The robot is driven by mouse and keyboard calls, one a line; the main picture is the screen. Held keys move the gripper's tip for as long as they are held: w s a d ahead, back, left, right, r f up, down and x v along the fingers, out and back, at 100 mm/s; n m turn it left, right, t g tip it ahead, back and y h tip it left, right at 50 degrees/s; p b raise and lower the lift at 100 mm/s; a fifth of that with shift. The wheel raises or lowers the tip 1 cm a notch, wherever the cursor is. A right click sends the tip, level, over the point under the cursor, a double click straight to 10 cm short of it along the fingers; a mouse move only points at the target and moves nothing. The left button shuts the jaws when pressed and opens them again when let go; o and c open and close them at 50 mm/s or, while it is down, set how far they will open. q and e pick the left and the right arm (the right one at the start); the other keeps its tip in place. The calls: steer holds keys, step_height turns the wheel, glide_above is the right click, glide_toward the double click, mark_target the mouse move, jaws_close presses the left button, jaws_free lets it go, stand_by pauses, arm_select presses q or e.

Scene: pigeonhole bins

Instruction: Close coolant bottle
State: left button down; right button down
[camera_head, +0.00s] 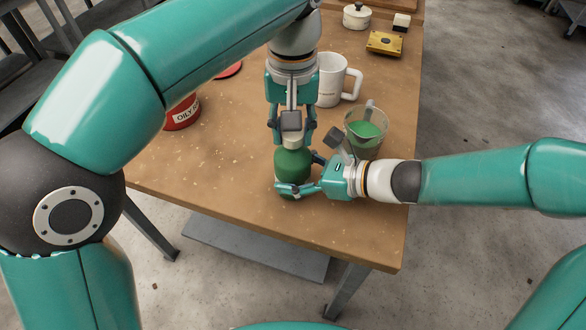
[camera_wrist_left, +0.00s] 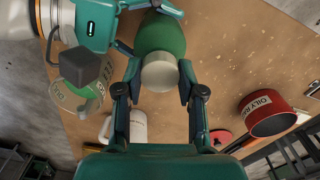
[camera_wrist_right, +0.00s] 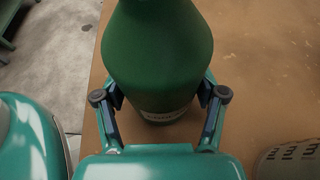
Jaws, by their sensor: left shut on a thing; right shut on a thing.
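The green coolant bottle (camera_head: 292,170) stands upright near the table's front edge. Its pale cap (camera_head: 293,143) is at the top of the neck, and it also shows in the left wrist view (camera_wrist_left: 159,72). My left gripper (camera_head: 291,138) points down from above and is shut on the cap. My right gripper (camera_head: 299,174) reaches in from the right and is shut around the bottle body. The right wrist view shows the bottle (camera_wrist_right: 157,55) between its fingers, with a label partly visible low down. How far the cap sits on the thread cannot be seen.
A clear jug of green liquid (camera_head: 366,131) stands close behind my right wrist. A white mug (camera_head: 331,85) is behind the left gripper. A red "OILY" tin (camera_head: 181,117) is at the left. A yellow box (camera_head: 384,43) and a white pot (camera_head: 356,17) are farther back.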

arm_select(q)
steer(key=m, duration=0.4)
steer(key=shift+a+m, duration=0.1)
steer(key=shift+m, duration=0.2)
steer(key=m, duration=1.3)
steer(key=shift+w, duration=0.1)
steer(key=m, duration=0.4)
steer(key=shift+m, duration=0.3)
steer(key=m, duration=0.6)
steer(key=shift+f, duration=0.1)
steer(key=c, duration=0.7)
jaws_free()
